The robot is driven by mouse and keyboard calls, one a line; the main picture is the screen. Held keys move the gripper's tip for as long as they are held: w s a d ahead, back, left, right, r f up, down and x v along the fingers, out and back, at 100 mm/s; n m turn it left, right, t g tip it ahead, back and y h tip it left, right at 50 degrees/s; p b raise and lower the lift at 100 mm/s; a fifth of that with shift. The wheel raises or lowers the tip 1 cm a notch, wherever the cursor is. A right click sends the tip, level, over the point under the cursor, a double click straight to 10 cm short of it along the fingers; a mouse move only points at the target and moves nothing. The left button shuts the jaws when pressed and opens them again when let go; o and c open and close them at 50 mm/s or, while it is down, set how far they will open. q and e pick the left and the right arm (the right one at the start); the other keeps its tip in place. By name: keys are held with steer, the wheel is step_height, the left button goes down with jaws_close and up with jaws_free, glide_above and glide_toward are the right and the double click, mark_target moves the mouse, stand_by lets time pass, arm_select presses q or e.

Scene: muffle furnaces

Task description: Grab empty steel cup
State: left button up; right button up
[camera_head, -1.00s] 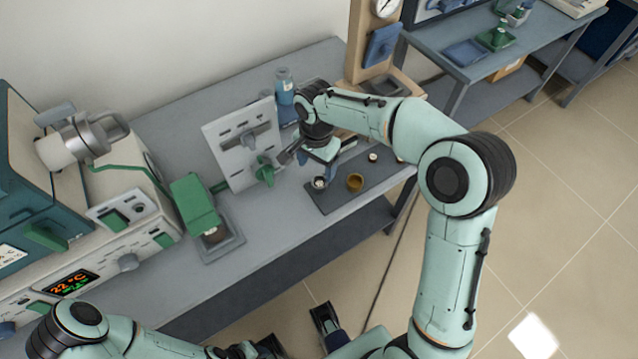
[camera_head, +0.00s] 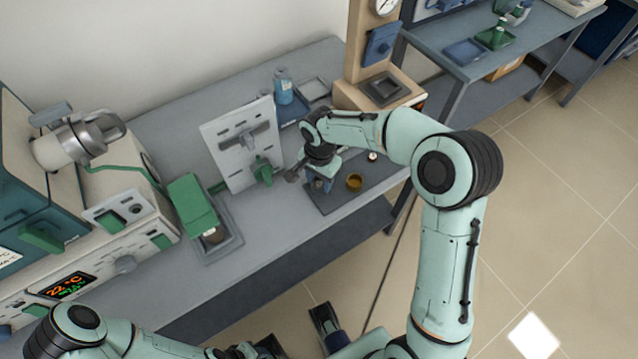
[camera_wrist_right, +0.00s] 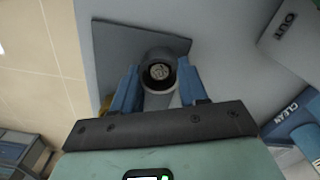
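A small steel cup (camera_wrist_right: 158,72) with a dark rim and a pale, mottled inside stands on the dark mat (camera_wrist_right: 113,45). The mat also shows on the bench in the head view (camera_head: 335,203). My right gripper (camera_head: 318,183) is low over the mat's left part and mostly covers this cup in that view. In the right wrist view its blue fingers (camera_wrist_right: 157,88) stand apart, one on each side of the cup; I see no clear contact. My left arm (camera_head: 130,342) lies along the bottom edge; its gripper is partly cut off and its opening is unclear.
A brown-yellow cup (camera_head: 355,182) stands close right of my right gripper, and a small pale piece (camera_head: 372,156) sits behind it. An upright white panel with a green knob (camera_head: 240,148) is close on the left. A blue bottle (camera_head: 283,88) stands behind.

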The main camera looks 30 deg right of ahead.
steer(key=c, duration=0.4)
steer(key=shift+r, duration=0.15)
